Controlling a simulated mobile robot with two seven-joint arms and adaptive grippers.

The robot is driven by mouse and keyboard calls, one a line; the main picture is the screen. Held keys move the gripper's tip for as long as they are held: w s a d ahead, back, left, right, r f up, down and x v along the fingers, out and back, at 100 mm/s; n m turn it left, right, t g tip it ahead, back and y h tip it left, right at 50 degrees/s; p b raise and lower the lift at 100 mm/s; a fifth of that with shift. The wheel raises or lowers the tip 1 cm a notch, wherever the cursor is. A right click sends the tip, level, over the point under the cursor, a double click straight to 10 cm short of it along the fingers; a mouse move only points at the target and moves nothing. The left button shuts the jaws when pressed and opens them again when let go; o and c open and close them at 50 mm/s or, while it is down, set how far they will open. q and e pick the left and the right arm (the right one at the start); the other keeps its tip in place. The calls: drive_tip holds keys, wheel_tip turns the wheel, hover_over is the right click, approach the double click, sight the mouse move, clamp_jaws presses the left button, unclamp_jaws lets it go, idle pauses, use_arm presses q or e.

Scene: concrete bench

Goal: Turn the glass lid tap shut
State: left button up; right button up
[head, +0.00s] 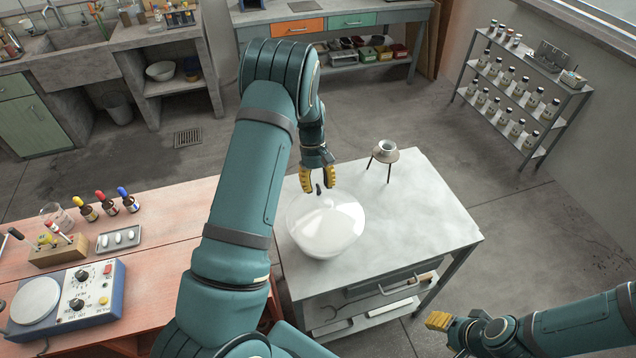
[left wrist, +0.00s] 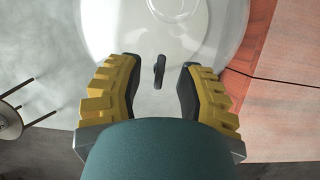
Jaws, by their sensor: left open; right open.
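The glass vessel with its clear lid (head: 325,228) stands on the grey bench, towards its left side; it also shows in the left wrist view (left wrist: 205,30). The dark tap (head: 319,188) stands at the vessel's far side. In the left wrist view the tap (left wrist: 159,71) is a small dark bar, roughly in line with the fingers. My left gripper (head: 318,180) is open around the tap, one yellow finger on each side, with gaps to both (left wrist: 158,88). My right gripper (head: 440,322) is at the lower right, away from the vessel, its fingers partly hidden.
A small bowl on a tripod stand (head: 385,152) stands on the grey bench (head: 430,210) right of my left gripper. The orange bench (head: 165,200) at left holds a hot plate (head: 68,298), dropper bottles and a tray (head: 119,238). The grey bench's right part is clear.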

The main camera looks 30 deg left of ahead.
use_arm(q)
clamp_jaws()
drive_tip(key=shift+m, duration=0.4)
drive_tip(key=m+g+y+b, duration=0.1)
drive_tip(key=m, duration=0.3)
drive_tip(key=shift+w+d, duration=0.1)
drive_tip(key=shift+d, duration=0.05)
drive_tip(key=m+y, duration=0.2)
drive_tip(key=m, duration=0.2)
drive_tip(key=shift+d+g+b, duration=0.1)
drive_tip(key=shift+g+b, duration=0.25)
drive_tip(key=shift+g, duration=0.05)
drive_tip(key=m+y, duration=0.1)
drive_tip(key=m, duration=0.4)
drive_tip(key=shift+d+y, duration=0.15)
drive_tip(key=shift+y, duration=0.25)
drive_tip(key=shift+m+t+y+b, duration=0.45)
drive_tip(key=shift+m+y, duration=0.35)
drive_tip(key=shift+m, duration=1.2)
